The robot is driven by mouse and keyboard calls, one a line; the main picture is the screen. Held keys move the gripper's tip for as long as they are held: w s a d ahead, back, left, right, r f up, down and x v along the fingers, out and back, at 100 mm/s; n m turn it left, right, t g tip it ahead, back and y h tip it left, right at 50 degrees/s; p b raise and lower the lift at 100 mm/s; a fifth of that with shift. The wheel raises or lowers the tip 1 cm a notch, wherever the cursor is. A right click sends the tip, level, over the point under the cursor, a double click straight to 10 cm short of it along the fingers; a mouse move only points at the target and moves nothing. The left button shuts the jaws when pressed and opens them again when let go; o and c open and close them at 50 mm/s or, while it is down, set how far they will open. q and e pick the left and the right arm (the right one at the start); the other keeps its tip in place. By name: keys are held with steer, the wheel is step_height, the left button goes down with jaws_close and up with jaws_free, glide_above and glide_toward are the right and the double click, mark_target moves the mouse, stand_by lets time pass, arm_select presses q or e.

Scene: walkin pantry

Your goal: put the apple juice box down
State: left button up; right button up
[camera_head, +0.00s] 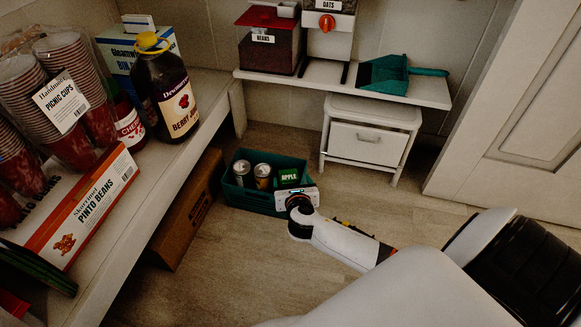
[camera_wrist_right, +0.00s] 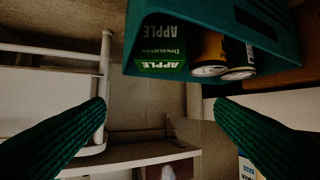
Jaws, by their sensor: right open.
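The green apple juice box (camera_head: 289,176) stands in a teal crate (camera_head: 262,209) on the floor, in the crate's right part. In the right wrist view the juice box (camera_wrist_right: 162,52) shows inside the crate (camera_wrist_right: 276,48), which looks upside down there. My right gripper (camera_head: 300,197) is at the crate's right front corner. My left gripper is out of view.
Two cans (camera_head: 252,174) stand beside the juice box in the crate. A cardboard box (camera_head: 187,213) lies under the left shelf (camera_head: 148,190). A white drawer stool (camera_head: 368,143) stands behind and right of the crate. Floor in front is clear apart from my arm.

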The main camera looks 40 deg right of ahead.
steer(key=shift+s+a+r, duration=0.2)
steer(key=shift+s+a, duration=0.05)
steer(key=shift+s, duration=0.15)
